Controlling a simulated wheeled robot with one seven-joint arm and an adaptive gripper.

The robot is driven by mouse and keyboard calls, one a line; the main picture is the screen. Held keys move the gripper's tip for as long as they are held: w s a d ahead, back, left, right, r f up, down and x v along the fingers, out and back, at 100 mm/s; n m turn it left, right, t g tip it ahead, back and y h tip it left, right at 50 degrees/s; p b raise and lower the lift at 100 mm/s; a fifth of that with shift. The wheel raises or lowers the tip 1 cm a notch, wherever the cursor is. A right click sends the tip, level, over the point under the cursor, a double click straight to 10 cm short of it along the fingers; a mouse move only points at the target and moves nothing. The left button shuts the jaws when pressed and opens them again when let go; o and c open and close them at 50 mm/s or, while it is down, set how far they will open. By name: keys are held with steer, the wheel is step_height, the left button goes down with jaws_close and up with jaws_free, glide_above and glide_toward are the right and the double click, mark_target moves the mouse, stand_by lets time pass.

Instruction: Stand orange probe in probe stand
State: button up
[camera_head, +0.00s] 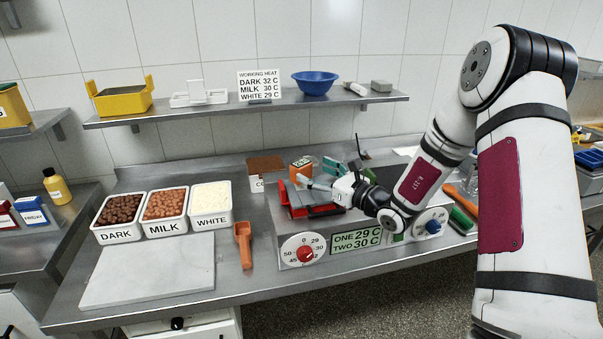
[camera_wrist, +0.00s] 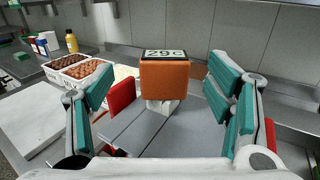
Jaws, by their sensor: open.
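The orange probe (camera_head: 301,167) has a boxy orange head with a small display on top. In the wrist view the probe (camera_wrist: 165,80) reads 29 C and sits between my fingers, apart from both. A white piece (camera_wrist: 162,106) shows beneath its head; I cannot tell whether it is the stand or part of the probe. My gripper (camera_wrist: 168,100) is open, with one teal finger on each side. In the head view my gripper (camera_head: 333,168) is over the warming machine (camera_head: 290,228), just right of the probe. I cannot clearly identify the probe stand.
DARK (camera_head: 118,211), MILK (camera_head: 165,211) and WHITE (camera_head: 211,206) tubs stand left of the machine. A marble slab (camera_head: 150,270) lies in front of them. An orange scoop (camera_head: 243,245) lies beside the machine. A shelf (camera_head: 240,108) runs along the wall above.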

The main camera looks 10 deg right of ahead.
mark_target(306, 166)
steer(key=shift+d+p+x, duration=0.1)
steer(key=shift+p+x, duration=0.05)
steer(key=shift+x, duration=1.5)
steer(key=shift+d+p+x, duration=0.15)
steer(key=shift+x, duration=1.5)
steer(key=shift+w, duration=0.15)
steer(key=c, duration=1.4)
step_height(306, 166, up, 10)
steer(key=shift+f+b, duration=0.1)
steer(key=shift+b, duration=0.4)
steer(key=o, duration=0.4)
steer(key=shift+c, duration=0.2)
steer(key=shift+d, duration=0.1)
